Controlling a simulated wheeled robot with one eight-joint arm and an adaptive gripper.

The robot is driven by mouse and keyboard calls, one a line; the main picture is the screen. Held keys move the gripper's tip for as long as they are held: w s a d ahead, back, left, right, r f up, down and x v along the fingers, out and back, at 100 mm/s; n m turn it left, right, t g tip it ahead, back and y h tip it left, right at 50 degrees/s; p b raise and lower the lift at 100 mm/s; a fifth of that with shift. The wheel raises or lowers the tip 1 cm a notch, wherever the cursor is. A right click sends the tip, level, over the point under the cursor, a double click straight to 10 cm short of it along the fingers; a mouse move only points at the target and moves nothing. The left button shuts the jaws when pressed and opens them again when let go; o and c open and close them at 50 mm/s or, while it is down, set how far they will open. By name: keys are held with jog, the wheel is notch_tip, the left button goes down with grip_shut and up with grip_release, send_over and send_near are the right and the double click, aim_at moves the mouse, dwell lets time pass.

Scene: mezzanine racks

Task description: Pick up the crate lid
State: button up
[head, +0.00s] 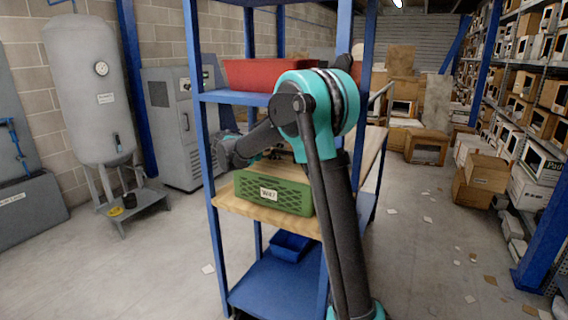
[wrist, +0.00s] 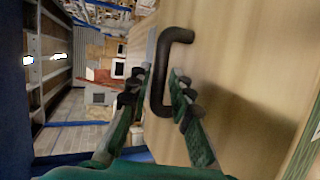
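A black bar handle (wrist: 157,90) stands on a light wooden surface (wrist: 235,70) in the wrist view. I cannot tell for sure whether this surface is the crate lid or a shelf board. My gripper (wrist: 160,85) is open, with one green-and-black finger on each side of the handle and gaps still showing. In the head view, a green crate (head: 258,189) with a white label sits on a wooden board (head: 236,206) of the blue rack. My arm reaches across the rack there and hides the handle; my gripper is partly hidden behind the rack post.
A red bin (head: 255,73) stands on the shelf above. A blue bin (head: 290,245) sits on the lower shelf. Blue posts (head: 205,150) flank the shelves close to my arm. A grey tank (head: 90,95) stands left; the right aisle floor (head: 430,230) is mostly open.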

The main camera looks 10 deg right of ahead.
jog(key=x, duration=0.2)
jog(key=shift+w+d+f, duration=0.15)
jog(key=shift+w+d, duration=0.05)
jog(key=shift+d, duration=0.05)
grip_shut()
dwell(0.3)
